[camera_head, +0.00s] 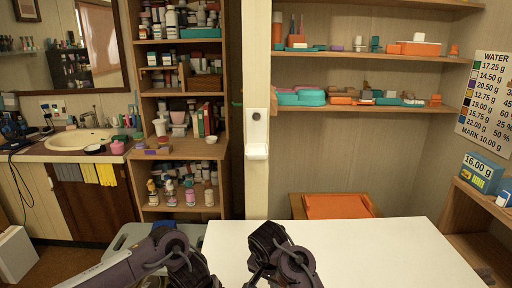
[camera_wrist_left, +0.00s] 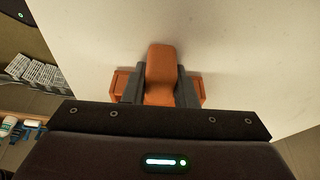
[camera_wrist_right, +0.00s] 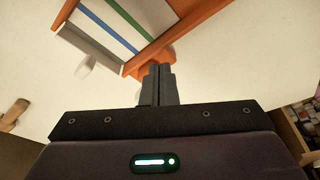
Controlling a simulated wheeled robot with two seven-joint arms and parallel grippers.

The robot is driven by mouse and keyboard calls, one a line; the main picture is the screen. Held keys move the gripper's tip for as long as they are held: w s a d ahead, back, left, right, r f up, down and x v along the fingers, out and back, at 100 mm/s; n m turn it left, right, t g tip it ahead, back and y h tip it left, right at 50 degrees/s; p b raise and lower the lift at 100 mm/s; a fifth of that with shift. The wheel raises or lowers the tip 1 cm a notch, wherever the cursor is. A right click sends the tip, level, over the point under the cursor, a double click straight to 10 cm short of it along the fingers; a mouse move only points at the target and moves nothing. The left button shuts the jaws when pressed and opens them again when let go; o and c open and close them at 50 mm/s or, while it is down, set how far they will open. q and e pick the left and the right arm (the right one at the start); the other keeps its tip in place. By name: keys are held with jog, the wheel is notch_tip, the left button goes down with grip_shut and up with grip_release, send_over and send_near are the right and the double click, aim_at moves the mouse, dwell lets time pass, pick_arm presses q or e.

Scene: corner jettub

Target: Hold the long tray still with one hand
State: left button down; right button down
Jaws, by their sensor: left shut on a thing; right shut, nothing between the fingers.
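In the left wrist view my left gripper (camera_wrist_left: 160,88) is shut on an orange, handle-like piece (camera_wrist_left: 160,60) over the white table. An orange-brown bar (camera_wrist_left: 123,82) shows on both sides of the fingers; I cannot tell whether it is the tray's end. In the right wrist view an orange-framed tray (camera_wrist_right: 190,28) with blue, green and white strips lies slantwise on the table. My right gripper (camera_wrist_right: 158,84) is shut and empty, just short of the tray's orange corner; contact is unclear. The head view does not show the tray or fingertips.
The white table top (camera_head: 370,250) is bare in the head view. A small white piece (camera_wrist_right: 85,64) and a brown wooden piece (camera_wrist_right: 15,113) are left of the tray in the right wrist view. An orange-topped stand (camera_head: 338,206) is behind the table; shelves (camera_head: 185,110) line the wall.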

pick_arm(q)
jog(key=shift+f, duration=0.15)
pick_arm(e)
jog(key=shift+w+d, duration=0.4)
jog(key=shift+d, duration=0.15)
dwell(0.7)
pick_arm(q)
jog(key=shift+a, duration=0.1)
pick_arm(e)
jog(key=shift+s+d, duration=0.45)
jog(key=shift+d, duration=0.15)
jog(key=shift+s+d, duration=0.2)
jog(key=shift+d, duration=0.2)
jog(key=shift+s, duration=0.15)
dwell(0.4)
jog(key=shift+s+a, duration=0.1)
jog(key=shift+s, duration=0.1)
jog(key=w+v, duration=0.1)
jog(key=v, duration=0.4)
jog(key=shift+d+r, duration=0.3)
jog(key=shift+r, duration=0.25)
